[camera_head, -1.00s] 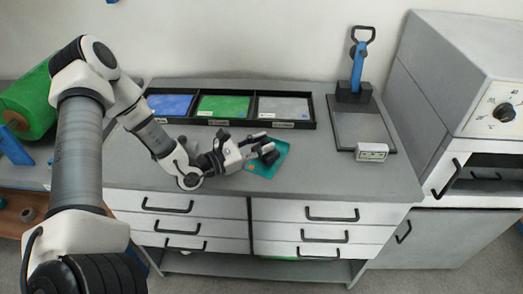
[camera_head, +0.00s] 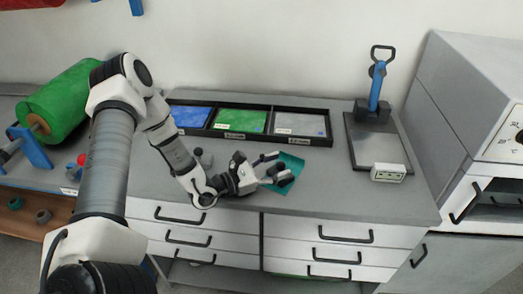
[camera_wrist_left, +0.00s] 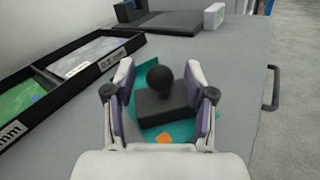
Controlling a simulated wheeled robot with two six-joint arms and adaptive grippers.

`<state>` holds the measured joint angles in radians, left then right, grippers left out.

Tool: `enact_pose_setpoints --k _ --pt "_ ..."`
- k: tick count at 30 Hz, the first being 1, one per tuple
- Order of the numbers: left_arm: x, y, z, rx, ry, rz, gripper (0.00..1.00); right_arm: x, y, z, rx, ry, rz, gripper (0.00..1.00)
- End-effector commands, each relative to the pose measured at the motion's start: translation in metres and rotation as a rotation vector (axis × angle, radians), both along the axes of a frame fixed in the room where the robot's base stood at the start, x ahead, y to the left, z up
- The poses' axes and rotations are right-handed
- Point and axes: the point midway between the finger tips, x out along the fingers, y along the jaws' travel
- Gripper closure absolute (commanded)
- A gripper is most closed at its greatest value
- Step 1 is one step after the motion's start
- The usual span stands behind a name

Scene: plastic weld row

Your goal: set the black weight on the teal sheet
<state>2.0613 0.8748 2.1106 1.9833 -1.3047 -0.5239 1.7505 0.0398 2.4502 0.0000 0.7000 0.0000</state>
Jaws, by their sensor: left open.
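The black weight (camera_wrist_left: 165,106), a dark block with a round knob, appears to rest on the teal sheet (camera_head: 292,162) in the left wrist view. The sheet (camera_wrist_left: 180,133) shows around and in front of the block, with an orange diamond mark. My left gripper (camera_head: 277,168) is open over the sheet. In the left wrist view its fingers (camera_wrist_left: 160,80) stand on either side of the weight, with gaps beside the knob. In the head view the fingers partly cover the weight and sheet. My right gripper is not in view.
A black tray (camera_head: 330,140) with blue, green and grey sheets lies behind. A press with a blue lever (camera_head: 376,88) and a small white box (camera_head: 388,172) stand to the right. A grey knobbed object (camera_head: 204,157) sits behind my left arm. A green roll (camera_head: 68,103) is at left.

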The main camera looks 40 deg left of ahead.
Motion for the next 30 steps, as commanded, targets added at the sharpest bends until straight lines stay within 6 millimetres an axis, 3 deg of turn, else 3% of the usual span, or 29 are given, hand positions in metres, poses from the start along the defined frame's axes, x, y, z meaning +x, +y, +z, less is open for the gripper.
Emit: enact_pose_setpoints --k 5,15,20,23,26,28,30 --pt "-0.027 0.014 0.002 -0.007 -0.001 0.009 0.45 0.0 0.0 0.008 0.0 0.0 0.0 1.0" --pt "-0.089 0.042 0.006 -0.004 0.0 0.008 0.45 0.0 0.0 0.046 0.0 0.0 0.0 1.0" --pt "-0.104 0.047 0.002 -0.001 0.001 0.001 0.45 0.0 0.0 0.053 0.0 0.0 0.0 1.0" --pt "-0.11 0.029 -0.005 0.028 0.032 -0.083 0.45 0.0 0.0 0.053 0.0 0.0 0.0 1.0" --pt "-0.13 -0.025 -0.025 0.128 0.136 -0.341 0.45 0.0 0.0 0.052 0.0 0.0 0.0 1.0" --pt "-0.17 -0.073 -0.054 0.279 0.262 -0.643 0.45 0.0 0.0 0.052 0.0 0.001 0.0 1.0" --pt "-0.229 -0.1 -0.09 0.502 0.396 -0.979 0.45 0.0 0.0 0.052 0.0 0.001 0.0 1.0"
